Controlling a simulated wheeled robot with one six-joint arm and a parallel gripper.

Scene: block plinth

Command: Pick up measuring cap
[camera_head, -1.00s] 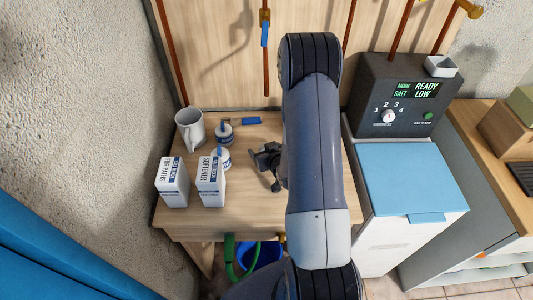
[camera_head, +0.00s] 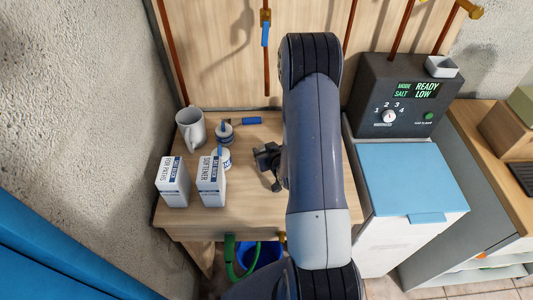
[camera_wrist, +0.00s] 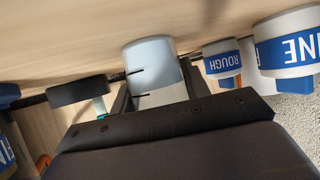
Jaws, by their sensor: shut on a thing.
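The measuring cap (camera_wrist: 152,62) is a pale, bluish-white cup in the wrist view. It sits between the two dark fingers of my gripper (camera_wrist: 158,92), which is shut on it. In the head view my gripper (camera_head: 269,163) is over the right part of the wooden table, beside my arm. I cannot make out the cap there. Whether the cap still touches the table is not clear.
A white mug (camera_head: 190,129), two white cartons (camera_head: 172,183) (camera_head: 211,181), small white-and-blue containers (camera_head: 224,134) (camera_head: 221,159) and a blue item (camera_head: 251,121) stand left of my gripper. A softener unit (camera_head: 400,105) is to the right. The table's front middle is clear.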

